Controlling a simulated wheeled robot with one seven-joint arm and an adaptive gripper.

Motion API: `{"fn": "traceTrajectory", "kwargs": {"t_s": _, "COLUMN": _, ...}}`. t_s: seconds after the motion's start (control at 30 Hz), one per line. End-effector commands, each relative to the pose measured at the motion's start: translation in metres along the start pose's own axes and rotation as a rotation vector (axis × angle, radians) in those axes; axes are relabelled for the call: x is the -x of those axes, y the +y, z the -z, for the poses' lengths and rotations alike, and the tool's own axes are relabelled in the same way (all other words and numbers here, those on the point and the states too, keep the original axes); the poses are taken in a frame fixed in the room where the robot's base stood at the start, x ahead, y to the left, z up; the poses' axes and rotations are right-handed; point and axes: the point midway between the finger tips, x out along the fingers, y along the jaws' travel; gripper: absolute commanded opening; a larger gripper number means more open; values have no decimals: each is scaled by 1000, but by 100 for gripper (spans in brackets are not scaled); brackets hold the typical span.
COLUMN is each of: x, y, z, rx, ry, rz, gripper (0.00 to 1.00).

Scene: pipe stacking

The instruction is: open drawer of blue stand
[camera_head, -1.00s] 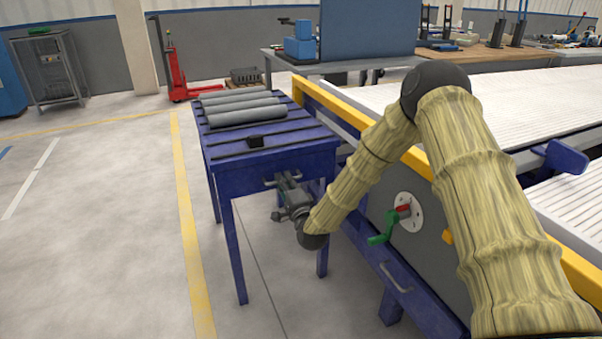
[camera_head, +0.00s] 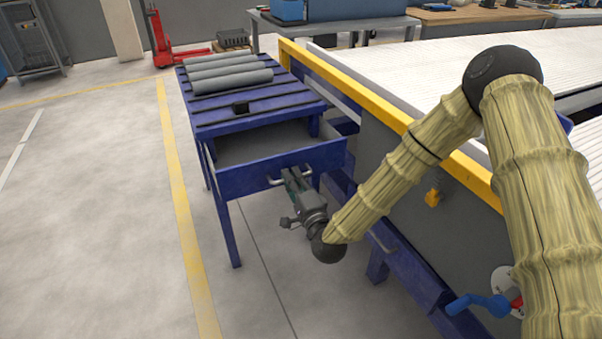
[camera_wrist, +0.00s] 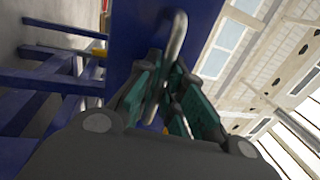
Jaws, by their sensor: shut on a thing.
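The blue stand (camera_head: 228,232) stands left of the middle in the head view. Its drawer (camera_head: 240,181) is pulled out toward me, and the grey inside (camera_head: 265,140) shows between the drawer front and the top. A metal handle (camera_head: 274,181) is on the drawer front; it also crosses between my fingers in the wrist view (camera_wrist: 178,42). My gripper (camera_head: 293,178) is shut on this handle. In the wrist view, the green-padded fingers of my gripper (camera_wrist: 166,95) sit on both sides of the bar. My gripper partly hides the handle in the head view.
A conveyor with a yellow rail (camera_head: 350,88) and a blue crank (camera_head: 482,304) is close on the right. The floor (camera_head: 90,220) on the left is clear.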

Motion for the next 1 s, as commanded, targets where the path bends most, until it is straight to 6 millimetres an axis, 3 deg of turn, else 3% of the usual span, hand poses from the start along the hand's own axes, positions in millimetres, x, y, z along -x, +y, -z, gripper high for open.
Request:
{"fn": "traceTrajectory", "kwargs": {"t_s": 0.33, "x": 1, "y": 0, "z": -1, "rx": -1, "ry": -2, "rz": -1, "gripper": 0}}
{"fn": "traceTrajectory", "kwargs": {"t_s": 0.37, "x": 1, "y": 0, "z": -1, "rx": -1, "ry": -2, "rz": -1, "gripper": 15}}
{"fn": "traceTrajectory", "kwargs": {"t_s": 0.47, "x": 1, "y": 0, "z": 0, "rx": -1, "ry": -1, "rz": -1, "gripper": 32}}
{"fn": "traceTrajectory", "kwargs": {"t_s": 0.83, "x": 3, "y": 0, "z": 1, "rx": -1, "ry": 0, "rz": -1, "gripper": 32}}
{"fn": "traceTrajectory", "kwargs": {"t_s": 1.0, "x": 20, "y": 1, "z": 1, "rx": -3, "ry": 0, "rz": -3, "gripper": 32}}
